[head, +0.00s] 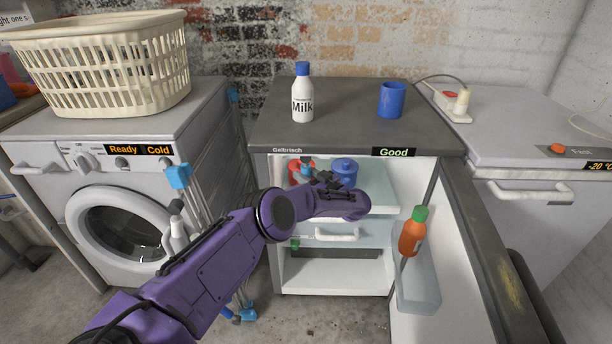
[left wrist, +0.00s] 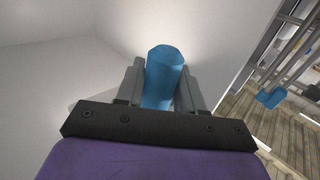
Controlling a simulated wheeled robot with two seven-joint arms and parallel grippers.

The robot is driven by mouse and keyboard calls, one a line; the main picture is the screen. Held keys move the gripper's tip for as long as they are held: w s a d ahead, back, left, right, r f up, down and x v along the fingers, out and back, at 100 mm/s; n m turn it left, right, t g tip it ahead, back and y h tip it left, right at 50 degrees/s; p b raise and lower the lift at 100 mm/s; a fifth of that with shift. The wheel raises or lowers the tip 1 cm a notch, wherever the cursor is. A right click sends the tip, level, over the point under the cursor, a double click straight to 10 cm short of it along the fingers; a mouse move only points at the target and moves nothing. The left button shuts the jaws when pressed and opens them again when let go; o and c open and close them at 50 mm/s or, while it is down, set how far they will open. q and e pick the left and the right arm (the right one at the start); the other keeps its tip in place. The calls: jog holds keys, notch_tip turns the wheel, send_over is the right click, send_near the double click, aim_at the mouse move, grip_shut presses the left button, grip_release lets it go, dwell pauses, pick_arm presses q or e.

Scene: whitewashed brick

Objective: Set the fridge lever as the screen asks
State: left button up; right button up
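The fridge (head: 318,274) stands open in the middle of the head view. Its screen (head: 394,152) reads "Good". My left arm reaches into the upper part of the fridge. My left gripper (head: 318,180) is near the fridge's left inner side. In the left wrist view a blue lever handle (left wrist: 164,72) stands between the fingers of my left gripper (left wrist: 161,85), with a finger close against each side. A bit of blue (head: 306,166) shows at the fingertips in the head view. The lever's base is hidden. My right gripper is out of view.
A red thing (head: 295,165) and a blue pot (head: 345,168) are on the upper shelf. The open door holds an orange bottle (head: 411,236). A milk bottle (head: 302,98) and blue cup (head: 391,100) stand on top. A drying rack (head: 179,176) stands left.

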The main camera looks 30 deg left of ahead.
pick_arm(q)
jog(key=shift+w+d+h, duration=0.1)
jog(key=shift+h, duration=0.2)
grip_shut()
jog(key=shift+w+d+r+n+h, duration=0.25)
jog(key=shift+w+d+n+h, duration=0.15)
jog(key=shift+d+n+h, duration=0.45)
jog(key=shift+w+d+r+n+h, duration=0.25)
jog(key=shift+w+d+n+h, duration=0.2)
jog(key=shift+n+h, duration=0.55)
jog(key=shift+d, duration=0.1)
jog(key=o, duration=1.1)
grip_release()
jog(key=shift+c, duration=0.2)
jog(key=shift+d, duration=0.1)
jog(key=p+v, duration=0.1)
jog(key=v, duration=0.9)
jog(key=shift+s+r, duration=0.15)
jog(key=shift+r, duration=0.05)
